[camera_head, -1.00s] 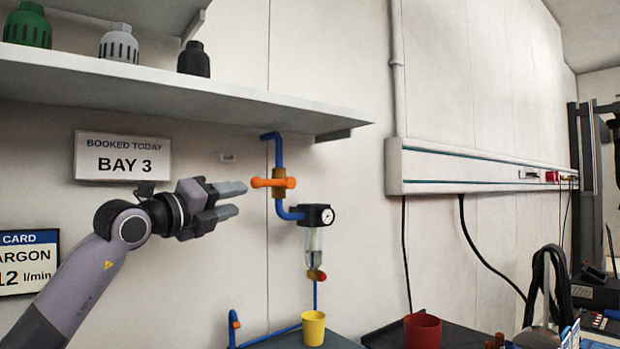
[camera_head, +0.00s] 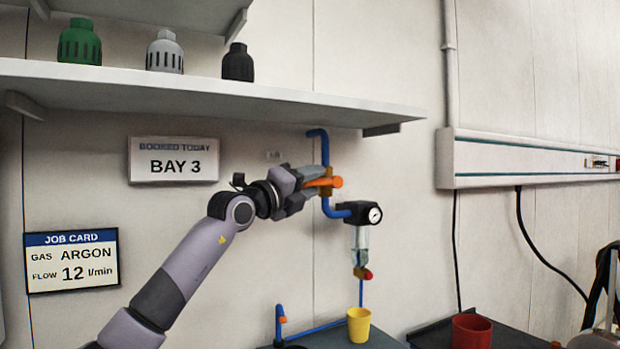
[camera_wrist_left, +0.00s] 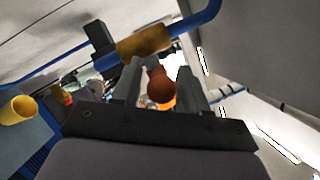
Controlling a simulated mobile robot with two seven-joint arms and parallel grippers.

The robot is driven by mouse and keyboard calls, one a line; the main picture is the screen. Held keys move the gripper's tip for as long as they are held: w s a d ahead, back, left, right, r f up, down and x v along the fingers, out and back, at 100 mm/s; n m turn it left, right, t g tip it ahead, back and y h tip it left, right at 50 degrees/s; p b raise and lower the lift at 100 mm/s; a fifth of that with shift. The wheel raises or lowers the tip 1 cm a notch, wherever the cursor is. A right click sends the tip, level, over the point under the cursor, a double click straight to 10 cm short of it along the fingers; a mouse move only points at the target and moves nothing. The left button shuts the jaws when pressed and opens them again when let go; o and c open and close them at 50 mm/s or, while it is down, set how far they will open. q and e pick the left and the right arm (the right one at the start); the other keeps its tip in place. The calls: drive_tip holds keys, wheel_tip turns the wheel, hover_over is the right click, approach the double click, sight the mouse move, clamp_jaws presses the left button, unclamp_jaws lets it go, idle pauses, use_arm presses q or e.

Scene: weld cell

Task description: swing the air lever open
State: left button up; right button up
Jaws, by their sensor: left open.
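The orange air lever (camera_head: 336,182) sits on a brass-coloured valve body on the blue air pipe (camera_head: 325,148) below the shelf. It lies roughly level, across the upright pipe. My left gripper (camera_head: 314,179) is open, and its fingers reach the lever from the left. In the left wrist view the lever's round orange end (camera_wrist_left: 160,86) shows between the two spread fingers (camera_wrist_left: 159,80), with the brass valve body (camera_wrist_left: 145,41) just beyond. I cannot tell whether a finger touches the lever. My right gripper is out of view.
A shelf (camera_head: 200,95) with green, grey and black caps runs close above the arm. A regulator with a gauge (camera_head: 374,215) hangs right of and below the lever. A yellow cup (camera_head: 359,325) and a red cup (camera_head: 472,331) stand lower down.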

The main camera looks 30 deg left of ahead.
use_arm(q)
drive_tip(key=shift+c, duration=0.2)
clamp_jaws()
drive_tip(key=shift+r+m+g+p, duration=0.3)
drive_tip(key=shift+r+g+p, duration=0.15)
drive_tip(key=shift+r+g, duration=0.3)
drive_tip(key=shift+w+d+r+m+g+y, duration=0.1)
drive_tip(key=shift+w+r+m+g+y, duration=0.2)
drive_tip(key=shift+g, duration=0.65)
drive_tip(key=shift+w+d+r+m+g+y, duration=0.1)
drive_tip(key=shift+r+m+g+y, duration=0.3)
drive_tip(key=shift+g, duration=0.5)
drive_tip(key=shift+o, duration=0.2)
unclamp_jaws()
drive_tip(key=shift+s, duration=0.1)
